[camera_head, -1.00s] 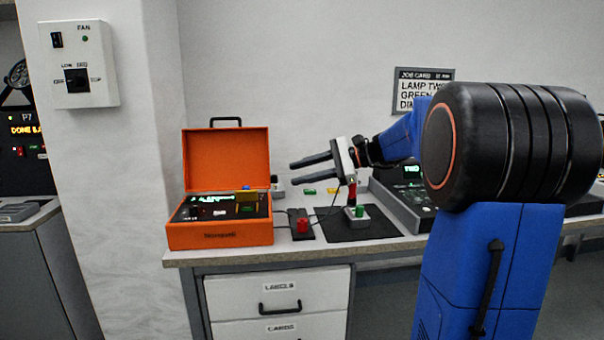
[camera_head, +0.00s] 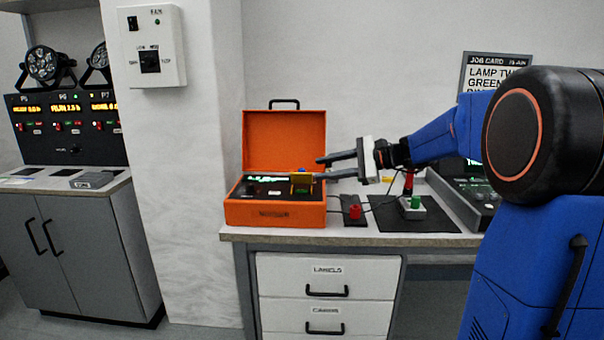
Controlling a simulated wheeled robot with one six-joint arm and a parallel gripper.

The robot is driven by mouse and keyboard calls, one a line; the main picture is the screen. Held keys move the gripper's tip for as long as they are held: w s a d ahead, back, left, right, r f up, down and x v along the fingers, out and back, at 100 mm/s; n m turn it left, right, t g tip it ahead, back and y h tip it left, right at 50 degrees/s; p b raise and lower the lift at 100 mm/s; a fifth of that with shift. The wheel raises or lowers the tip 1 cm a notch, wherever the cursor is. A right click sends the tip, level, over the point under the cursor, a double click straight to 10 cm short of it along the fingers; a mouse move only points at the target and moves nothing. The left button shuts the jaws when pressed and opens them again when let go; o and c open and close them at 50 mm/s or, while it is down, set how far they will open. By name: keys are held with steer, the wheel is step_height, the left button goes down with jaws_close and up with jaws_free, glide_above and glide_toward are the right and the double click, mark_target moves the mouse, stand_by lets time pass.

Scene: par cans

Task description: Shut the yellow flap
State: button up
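The yellow flap (camera_head: 303,184) stands raised at the right side of the panel inside an open orange case (camera_head: 275,214). Its exact angle is hard to tell at this size. My gripper (camera_head: 319,168) reaches in from the right, its two dark fingers pointing left, apart, with nothing between them. The fingertips show just right of the flap and above the case's right edge. I cannot tell whether the lower finger touches the flap.
The case's orange lid (camera_head: 284,141) stands open behind the panel. A red button (camera_head: 355,212) on a dark base and a grey box with a green button (camera_head: 415,203) are on the bench to the right. A wall pillar (camera_head: 185,200) is at left.

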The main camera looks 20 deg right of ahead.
mark_target(302, 172)
steer(key=x, duration=0.8)
